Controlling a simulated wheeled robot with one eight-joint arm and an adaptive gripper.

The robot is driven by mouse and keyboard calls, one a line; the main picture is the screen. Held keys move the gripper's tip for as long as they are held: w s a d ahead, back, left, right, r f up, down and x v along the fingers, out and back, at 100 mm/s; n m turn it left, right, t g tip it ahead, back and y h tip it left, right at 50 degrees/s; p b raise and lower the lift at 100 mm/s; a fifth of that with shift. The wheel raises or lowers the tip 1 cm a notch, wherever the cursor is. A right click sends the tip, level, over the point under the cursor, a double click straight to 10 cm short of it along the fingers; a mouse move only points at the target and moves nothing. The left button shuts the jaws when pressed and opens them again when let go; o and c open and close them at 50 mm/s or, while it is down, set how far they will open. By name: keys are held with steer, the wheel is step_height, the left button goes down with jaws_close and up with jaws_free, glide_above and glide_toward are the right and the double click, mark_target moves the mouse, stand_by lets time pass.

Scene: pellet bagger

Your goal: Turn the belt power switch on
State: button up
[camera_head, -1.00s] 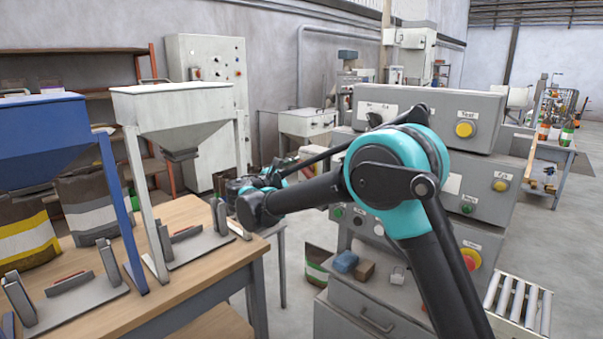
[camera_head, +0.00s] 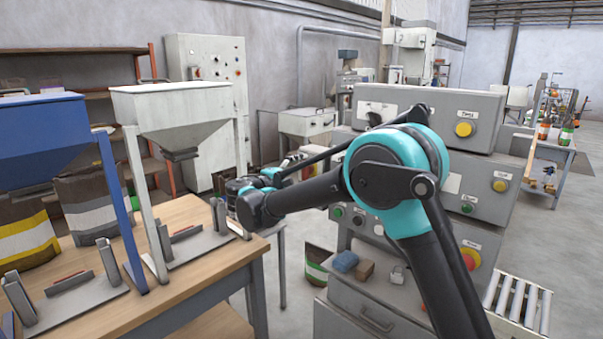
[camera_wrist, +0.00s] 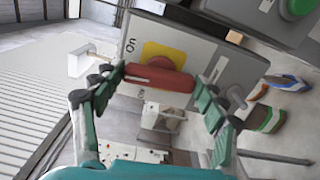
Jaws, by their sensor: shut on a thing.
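The belt power switch shows in the wrist view as a red bar handle (camera_wrist: 158,78) in front of a yellow plate (camera_wrist: 163,54) on a grey panel. The word "On" is printed on the panel left of the plate. The handle lies nearly crosswise in the picture. My gripper (camera_wrist: 160,88) has its teal fingers at the two ends of the handle and is shut on it. In the head view my arm reaches to the left of the grey machine, and the fingers and this switch cannot be made out.
A green button (camera_wrist: 298,5) sits on the panel at the upper right of the wrist view. In the head view the grey machine (camera_head: 438,105) carries several buttons. A wooden table (camera_head: 195,290) with hoppers (camera_head: 165,105) stands at the left, close to my arm.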

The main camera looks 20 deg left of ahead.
steer(key=shift+m, duration=0.6)
steer(key=o, duration=1.2)
steer(key=shift+c, duration=0.2)
steer(key=shift+s, duration=0.1)
steer(key=v, duration=1.1)
steer(key=shift+s+a, duration=0.2)
steer(key=shift+s, duration=0.15)
steer(key=shift+s+f, duration=0.1)
